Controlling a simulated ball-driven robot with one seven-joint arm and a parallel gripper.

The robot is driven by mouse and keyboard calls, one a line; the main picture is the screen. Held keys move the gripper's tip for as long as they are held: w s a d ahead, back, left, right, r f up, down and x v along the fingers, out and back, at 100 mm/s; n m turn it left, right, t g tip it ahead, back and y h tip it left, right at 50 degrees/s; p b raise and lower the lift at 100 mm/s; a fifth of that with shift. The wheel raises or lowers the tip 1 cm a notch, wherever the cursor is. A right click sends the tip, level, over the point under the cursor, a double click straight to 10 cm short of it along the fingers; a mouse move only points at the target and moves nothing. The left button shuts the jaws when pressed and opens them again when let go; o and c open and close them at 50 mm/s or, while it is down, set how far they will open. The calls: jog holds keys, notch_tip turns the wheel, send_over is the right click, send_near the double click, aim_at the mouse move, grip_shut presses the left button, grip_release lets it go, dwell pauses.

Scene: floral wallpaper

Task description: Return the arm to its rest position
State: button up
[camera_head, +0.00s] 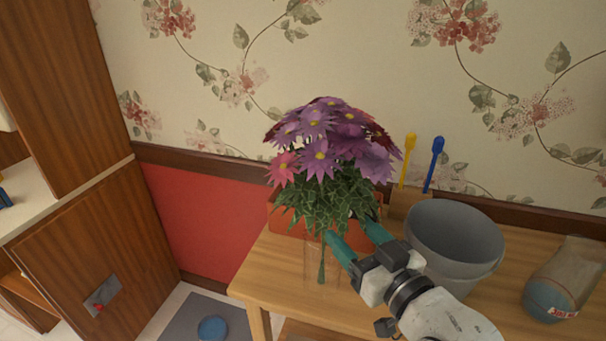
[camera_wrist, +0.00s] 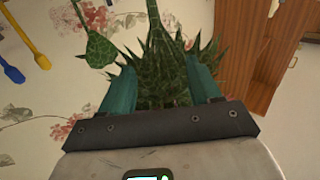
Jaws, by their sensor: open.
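My gripper (camera_head: 350,238) is open, with two teal fingers pointing away from me toward the potted purple flowers (camera_head: 325,140). In the head view the fingertips lie over the lower leaves and the front of the orange planter (camera_head: 284,216). In the wrist view my gripper (camera_wrist: 162,85) has green spiky leaves (camera_wrist: 160,60) showing between and beyond its fingers. I cannot tell whether the fingers touch the leaves. A clear glass (camera_head: 312,268) with a green stem in it stands on the table below the fingertips, partly hidden.
The wooden table (camera_head: 262,268) also bears a grey bucket (camera_head: 455,235) close beside my gripper and a bag-like container (camera_head: 562,285) at right. Yellow (camera_head: 407,160) and blue (camera_head: 433,165) tools stand behind. A wooden cabinet (camera_head: 100,240) is at left, and a blue round object (camera_head: 212,328) lies on the floor mat.

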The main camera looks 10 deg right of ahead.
jog(key=s+d+f+g+h, duration=0.1)
jog(key=s+d+f+g, duration=0.2)
jog(key=f, duration=0.4)
jog(key=s+d+f+m+g+h, duration=0.1)
jog(key=s+f+g, duration=0.2)
jog(key=s+f, duration=0.3)
jog(key=s+d+f+g+h, duration=0.1)
jog(key=s+f+g, duration=0.2)
jog(key=f, duration=0.5)
jog(key=s+d+f+m+g, duration=0.1)
jog(key=s+d+f+g, duration=0.1)
jog(key=s, duration=0.6)
jog(key=s+d+f+m+g+h, duration=0.1)
jog(key=s+d+f+g, duration=0.1)
jog(key=s+f+g, duration=0.3)
jog(key=s+f, duration=0.2)
jog(key=s, duration=0.2)
jog(key=shift+g, duration=0.3)
